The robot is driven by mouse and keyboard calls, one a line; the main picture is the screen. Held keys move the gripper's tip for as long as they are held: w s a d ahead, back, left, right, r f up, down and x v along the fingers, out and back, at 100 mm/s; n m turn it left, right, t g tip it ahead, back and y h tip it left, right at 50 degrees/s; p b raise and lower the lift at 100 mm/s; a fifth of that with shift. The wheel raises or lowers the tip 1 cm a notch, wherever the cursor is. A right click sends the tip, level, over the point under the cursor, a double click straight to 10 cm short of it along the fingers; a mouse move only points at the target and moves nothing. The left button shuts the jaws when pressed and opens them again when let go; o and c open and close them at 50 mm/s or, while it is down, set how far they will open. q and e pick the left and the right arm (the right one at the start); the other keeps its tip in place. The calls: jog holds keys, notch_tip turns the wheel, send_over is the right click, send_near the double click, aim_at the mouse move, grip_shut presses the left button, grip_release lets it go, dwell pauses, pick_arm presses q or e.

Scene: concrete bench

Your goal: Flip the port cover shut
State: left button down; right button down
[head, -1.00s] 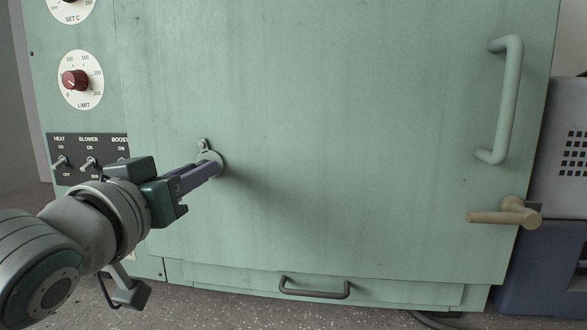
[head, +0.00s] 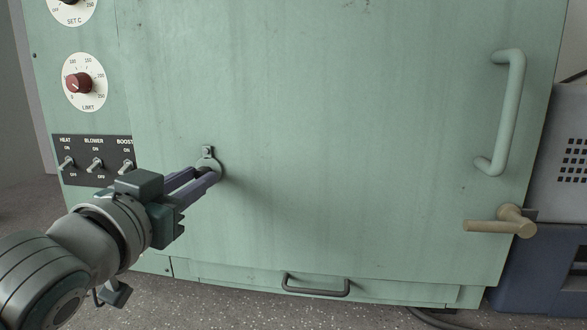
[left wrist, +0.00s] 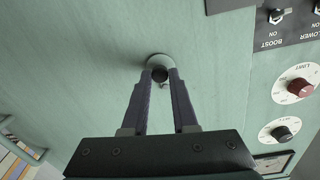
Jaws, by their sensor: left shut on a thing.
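The port cover (head: 208,158) is a small grey metal piece with a narrow tab on top, on the green door (head: 330,140) of the cabinet. My left gripper (head: 212,175) reaches it from the lower left. Its two purple-grey fingers are slightly apart and shut on the cover. In the left wrist view the fingertips (left wrist: 161,75) flank a dark round spot, with a pale grey rim (left wrist: 158,61) beyond it. The fingers hide part of the port, so I cannot tell how far the cover lies over it. My right gripper is not in view.
Toggle switches (head: 96,163) and a red limit knob (head: 79,83) are left of the door, close to my left arm. A long green handle (head: 511,115) and a tan lever (head: 489,226) are at the right. A drawer handle (head: 316,291) is below. The door's middle is clear.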

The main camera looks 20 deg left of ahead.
pick_arm(q)
jog(key=c, duration=0.7)
grip_release()
jog(key=s, duration=0.3)
jog(key=s+d, duration=0.1)
jog(key=s, duration=0.5)
jog(key=shift+s+d+r, duration=0.1)
jog(key=shift+s+d, duration=0.25)
jog(key=shift+d, duration=0.05)
